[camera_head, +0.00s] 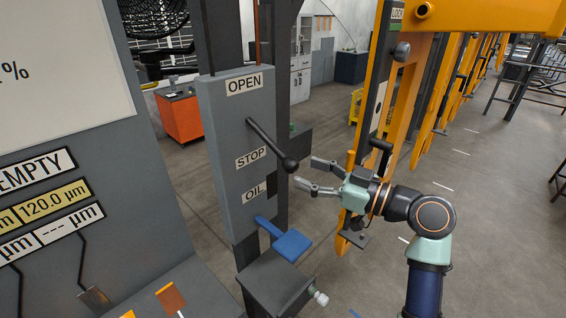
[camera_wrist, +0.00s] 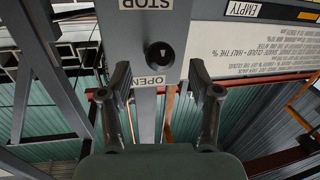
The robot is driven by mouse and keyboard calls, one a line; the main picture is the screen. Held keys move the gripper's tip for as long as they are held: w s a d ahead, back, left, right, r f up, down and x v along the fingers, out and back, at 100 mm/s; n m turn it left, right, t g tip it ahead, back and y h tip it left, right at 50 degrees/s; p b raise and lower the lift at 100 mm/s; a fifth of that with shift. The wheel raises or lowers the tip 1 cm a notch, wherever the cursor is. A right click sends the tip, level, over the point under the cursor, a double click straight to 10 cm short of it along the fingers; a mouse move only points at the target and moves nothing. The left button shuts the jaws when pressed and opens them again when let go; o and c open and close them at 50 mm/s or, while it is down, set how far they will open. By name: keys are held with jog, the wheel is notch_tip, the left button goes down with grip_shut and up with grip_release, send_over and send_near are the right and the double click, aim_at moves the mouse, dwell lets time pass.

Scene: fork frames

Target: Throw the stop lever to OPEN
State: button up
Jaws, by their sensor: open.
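The stop lever is a black rod with a round ball knob (camera_head: 290,164). It sticks out of a grey panel (camera_head: 225,135), from between the OPEN label (camera_head: 244,85) and the STOP label (camera_head: 251,157), and slopes down to the right in the head view. My gripper (camera_head: 305,170) is open and empty, its fingers pointing at the knob from the right. In the wrist view the knob (camera_wrist: 160,54) shows end-on, ahead of and between my spread fingertips (camera_wrist: 160,78). The fingers look apart from it; the exact gap is unclear. That view is upside down, with the OPEN label (camera_wrist: 150,80) below the knob.
Below the lever are an OIL label (camera_head: 253,190), a blue pedal-like plate (camera_head: 290,244) and a dark box (camera_head: 278,284). A yellow frame post (camera_head: 366,75) stands behind my gripper. A large grey board (camera_head: 75,150) is at left.

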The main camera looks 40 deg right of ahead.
aim_at(291, 166)
jog(key=p+x, duration=0.1)
jog(key=x, duration=0.4)
jog(key=shift+w, duration=0.1)
grip_shut()
